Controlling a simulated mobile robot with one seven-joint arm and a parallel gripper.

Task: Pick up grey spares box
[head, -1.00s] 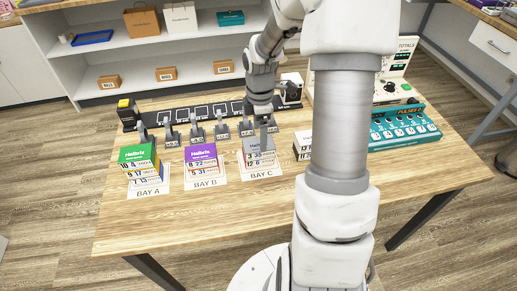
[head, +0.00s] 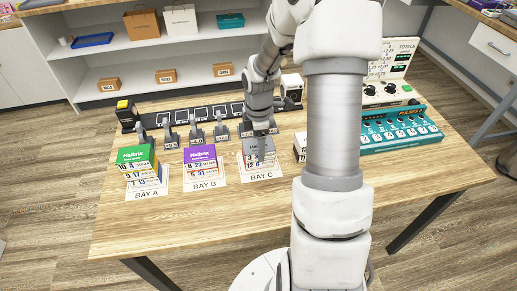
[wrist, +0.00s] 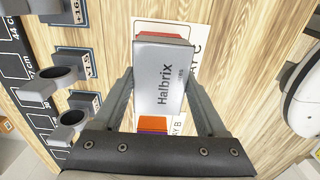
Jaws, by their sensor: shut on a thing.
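The grey spares box (head: 259,147) with a "Halbrix" label is at Bay C (head: 262,175), on top of a stack. In the wrist view the grey box (wrist: 162,72) lies between the two fingers of my gripper (wrist: 160,84), which is shut on its sides. A red box (wrist: 160,29) shows just past its far edge, lower down. In the head view my gripper (head: 259,131) is right above the box and hides part of its top. I cannot tell whether the box is clear of what lies under it.
A green-topped stack (head: 137,156) stands at Bay A and a purple-topped stack (head: 200,153) at Bay B. Several grey hooked stands line the dark strip (head: 180,113) behind. A teal console (head: 400,131) is on the right. The table's front (head: 190,222) is clear.

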